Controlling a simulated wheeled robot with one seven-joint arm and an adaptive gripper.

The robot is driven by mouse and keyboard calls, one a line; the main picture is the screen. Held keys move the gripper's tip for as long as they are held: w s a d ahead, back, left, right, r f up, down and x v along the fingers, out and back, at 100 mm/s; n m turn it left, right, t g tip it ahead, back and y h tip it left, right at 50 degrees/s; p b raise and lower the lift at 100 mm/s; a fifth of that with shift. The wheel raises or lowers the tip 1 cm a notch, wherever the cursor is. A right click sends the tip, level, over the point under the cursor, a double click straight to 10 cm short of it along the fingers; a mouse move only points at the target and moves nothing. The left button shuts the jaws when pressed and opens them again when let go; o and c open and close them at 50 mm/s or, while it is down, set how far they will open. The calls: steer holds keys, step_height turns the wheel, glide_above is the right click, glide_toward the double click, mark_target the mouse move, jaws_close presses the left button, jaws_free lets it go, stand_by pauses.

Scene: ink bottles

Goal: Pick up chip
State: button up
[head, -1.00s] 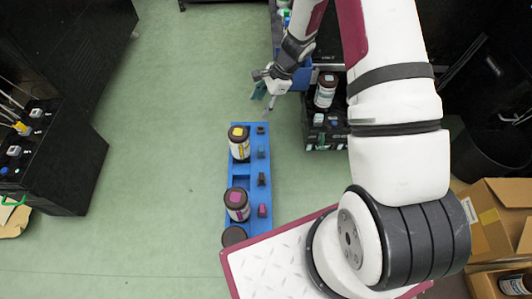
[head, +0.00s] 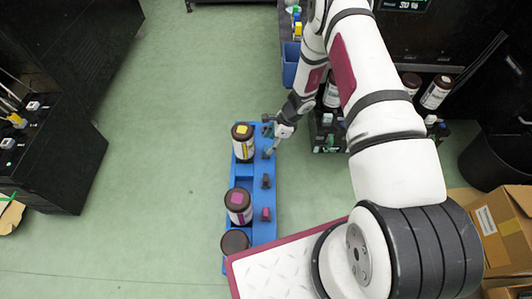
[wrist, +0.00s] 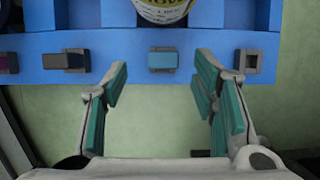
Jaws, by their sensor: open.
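A cyan chip (wrist: 162,59) sits in a holder on the edge of the blue rack (wrist: 205,42). My gripper (wrist: 162,80) is open and empty, with its teal-padded fingers on either side of the chip's line and their tips just short of it. In the head view my gripper (head: 269,137) is at the right edge of the rack's upper end, beside the yellow-marked bottle (head: 243,142); it partly hides the chip there. A dark chip (wrist: 66,60) and a magenta chip (wrist: 7,62) sit to the left.
The blue rack (head: 257,240) also holds a magenta-marked bottle (head: 239,206) and a dark-capped bottle (head: 235,243). A black crate (head: 325,135) with bottles stands to the right. Black cabinets (head: 60,165) stand at the left. The green floor between is clear.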

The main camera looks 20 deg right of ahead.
mark_target(266, 148)
steer(key=shift+b+x, duration=1.4)
steer(key=shift+x, duration=1.3)
steer(key=shift+w+d, duration=0.15)
steer(key=c, duration=1)
